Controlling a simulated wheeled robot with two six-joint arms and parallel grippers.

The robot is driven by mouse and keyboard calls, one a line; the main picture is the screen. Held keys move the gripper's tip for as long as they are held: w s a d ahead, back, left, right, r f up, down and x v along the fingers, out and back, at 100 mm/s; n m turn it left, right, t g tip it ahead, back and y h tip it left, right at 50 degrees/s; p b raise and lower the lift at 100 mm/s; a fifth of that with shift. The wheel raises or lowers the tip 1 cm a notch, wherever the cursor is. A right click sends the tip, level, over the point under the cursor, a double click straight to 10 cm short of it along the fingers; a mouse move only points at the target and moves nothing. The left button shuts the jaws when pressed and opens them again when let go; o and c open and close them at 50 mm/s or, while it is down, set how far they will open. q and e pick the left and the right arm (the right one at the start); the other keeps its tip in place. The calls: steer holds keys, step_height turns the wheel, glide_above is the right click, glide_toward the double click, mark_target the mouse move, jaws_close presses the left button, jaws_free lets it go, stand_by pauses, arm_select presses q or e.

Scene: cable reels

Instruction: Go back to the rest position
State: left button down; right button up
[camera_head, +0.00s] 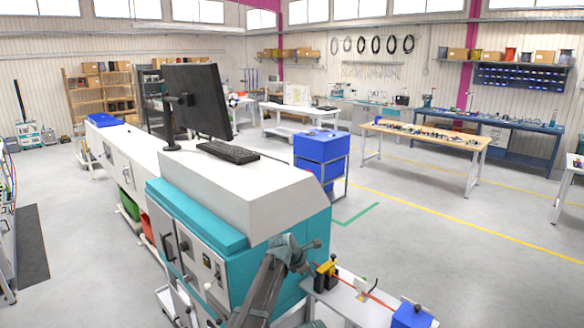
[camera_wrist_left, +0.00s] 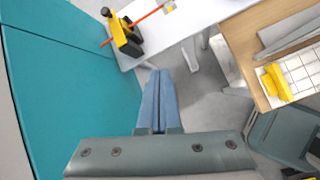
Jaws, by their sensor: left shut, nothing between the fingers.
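My left gripper (camera_head: 312,245) is in the lower middle of the head view, in front of the teal side of the machine (camera_head: 292,228). Its arm reaches up from the bottom edge. In the left wrist view its two blue-grey fingers (camera_wrist_left: 158,74) are together with nothing between them, above grey floor. The machine's teal face (camera_wrist_left: 62,75) fills the left of that view. My right gripper shows in neither view.
A narrow white bench (camera_head: 345,300) with a yellow-and-black clamp (camera_head: 326,274), a red cable and a blue box (camera_head: 411,315) stands close right of the left gripper. A monitor (camera_head: 198,98) and keyboard (camera_head: 228,152) sit on the machine. Open floor (camera_head: 450,265) lies to the right.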

arm_select(q)
steer(key=s+a+f+m+g+y, duration=0.1)
steer(key=s+a+m+y, duration=0.1)
steer(key=s+a+m, duration=0.8)
steer(key=s+a+f+m+g+y, duration=0.15)
steer(key=s+a+m, duration=0.4)
steer(key=s, duration=0.85)
steer(key=s+a+f+m+g+y, duration=0.2)
steer(key=s+a+m, duration=0.55)
steer(key=s, duration=0.45)
steer(key=s+d+f+m+b, duration=0.1)
steer(key=s+d+f+b, duration=0.1)
steer(key=d+f+b, duration=0.3)
steer(key=s+d+f+m+b, duration=0.2)
steer(key=d+f+b, duration=0.3)
steer(key=f+b, duration=0.7)
steer(key=shift+s+d+f+g+y+b, duration=0.15)
steer(key=shift+s+d+g+y+b, duration=0.2)
steer(key=shift+s+g, duration=0.15)
steer(key=shift+d, duration=0.1)
